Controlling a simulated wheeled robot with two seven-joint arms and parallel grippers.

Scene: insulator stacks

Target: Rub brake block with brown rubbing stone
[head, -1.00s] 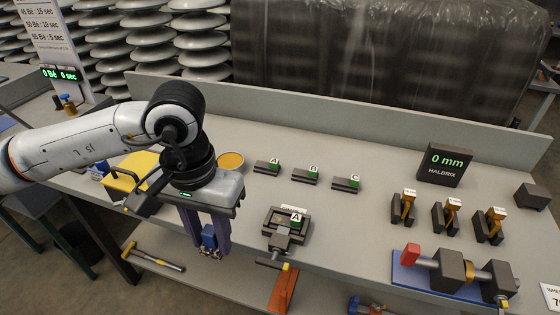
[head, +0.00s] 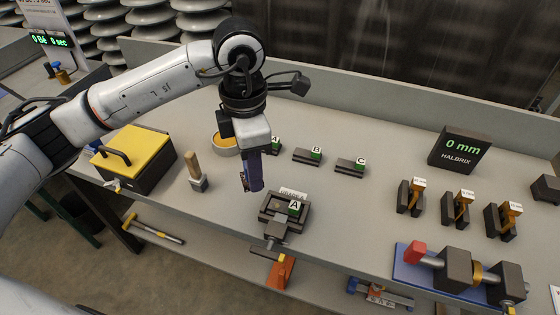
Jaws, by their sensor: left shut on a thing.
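My left gripper (head: 249,188) points down over the bench, just behind and left of a small vise (head: 272,228). It is shut on a small blue thing, now mostly hidden by the dark fingers. A dark block labelled A (head: 292,207) sits in the vise; it seems apart from the gripper. Similar dark blocks B (head: 304,158) and C (head: 347,166) lie behind, and another A-labelled one (head: 276,147) is partly hidden by my gripper. A tool with a brown wooden handle and grey base (head: 195,172) stands upright to the left. I cannot identify a brown rubbing stone for certain.
A yellow-lidded box (head: 132,148) and an orange round tin (head: 221,144) stand left. A 0 mm display (head: 459,151), several clamp-like holders (head: 411,197) and a blue-based fixture (head: 421,270) stand right. A hammer (head: 153,230) lies below.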

